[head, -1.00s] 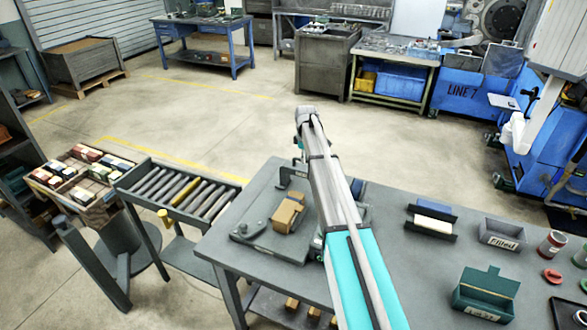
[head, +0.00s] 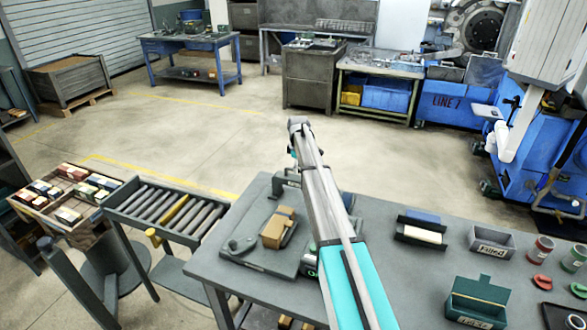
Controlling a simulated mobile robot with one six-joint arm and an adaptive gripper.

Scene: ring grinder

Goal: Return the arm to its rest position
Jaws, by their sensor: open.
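My arm (head: 338,235) reaches up from the bottom middle of the head view to a joint (head: 300,126) above the far edge of the grey workbench (head: 385,300). The arm beyond that joint is mostly hidden behind the upper link. My gripper is not visible, and I cannot see whether it holds anything. A brown box (head: 278,230) sits on a dark grey fixture plate (head: 245,252) just left of the arm. Part of the plate is hidden by the arm.
Right of the arm are a dark holder with white and blue blocks (head: 420,232), a grey "Filled" bin (head: 492,242), a green box (head: 478,302) and red-trimmed cans (head: 540,249). A roller conveyor (head: 165,212) stands left of the bench. Open floor (head: 230,140) lies behind.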

